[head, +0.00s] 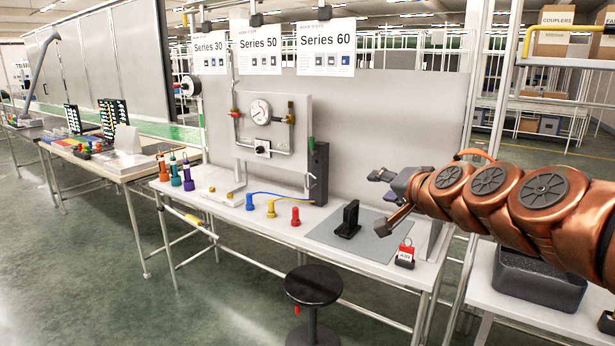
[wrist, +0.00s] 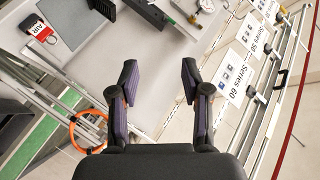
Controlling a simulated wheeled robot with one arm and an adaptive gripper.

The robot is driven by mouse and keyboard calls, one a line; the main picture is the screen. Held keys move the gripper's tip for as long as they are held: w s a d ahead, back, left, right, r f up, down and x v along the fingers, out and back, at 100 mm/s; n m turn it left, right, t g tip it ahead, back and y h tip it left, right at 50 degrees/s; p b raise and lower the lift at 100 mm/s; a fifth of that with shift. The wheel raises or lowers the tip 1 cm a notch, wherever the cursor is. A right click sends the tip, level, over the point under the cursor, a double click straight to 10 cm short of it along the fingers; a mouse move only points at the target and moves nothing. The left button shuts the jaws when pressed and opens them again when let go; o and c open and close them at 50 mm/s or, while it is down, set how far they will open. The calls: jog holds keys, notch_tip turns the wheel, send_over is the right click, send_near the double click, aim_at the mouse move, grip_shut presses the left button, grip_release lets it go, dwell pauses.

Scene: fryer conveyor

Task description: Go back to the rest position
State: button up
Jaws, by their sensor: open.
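My gripper (head: 390,197) is at the end of my copper-coloured arm, which reaches in from the right in the head view. It is held above the right end of the workbench (head: 262,226). In the wrist view my gripper (wrist: 158,80) has its two dark fingers spread apart, with nothing between them. Below it in the head view are a grey mat (head: 372,240) and a black stand (head: 348,219) on that mat. The fingers appear clear of the bench and of everything on it.
A red AIR tag block (head: 405,254) sits at the bench's right front. Blue, yellow and red couplers (head: 271,208) stand mid-bench. A gauge panel (head: 272,130) rises behind. A black stool (head: 313,286) stands in front. A dark bin (head: 538,278) is below my arm. Floor at left front is clear.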

jog(key=s+a+f+n+g+p, duration=0.1)
jog(key=s+a+f+n+g, duration=0.25)
jog(key=s+f, duration=0.35)
jog(key=s+a+f+n+g+p, duration=0.1)
jog(key=s+a+f+n+g, duration=0.25)
jog(key=s, duration=0.55)
jog(key=s+d+f+g+h+p, duration=0.1)
jog(key=s+d+f+g, duration=0.2)
jog(key=s, duration=0.5)
jog(key=s+d+f+g+h+p, duration=0.1)
jog(key=s+d+f+g, duration=0.1)
jog(key=s, duration=0.7)
jog(key=s+d+f+g+h+p, duration=0.1)
jog(key=s+d+f+g+h, duration=0.1)
jog(key=s, duration=0.7)
notch_tip(320, 180, down, 3)
jog(key=shift+d+f+g, duration=0.15)
jog(key=shift+d+g, duration=0.65)
jog(key=shift+d, duration=0.25)
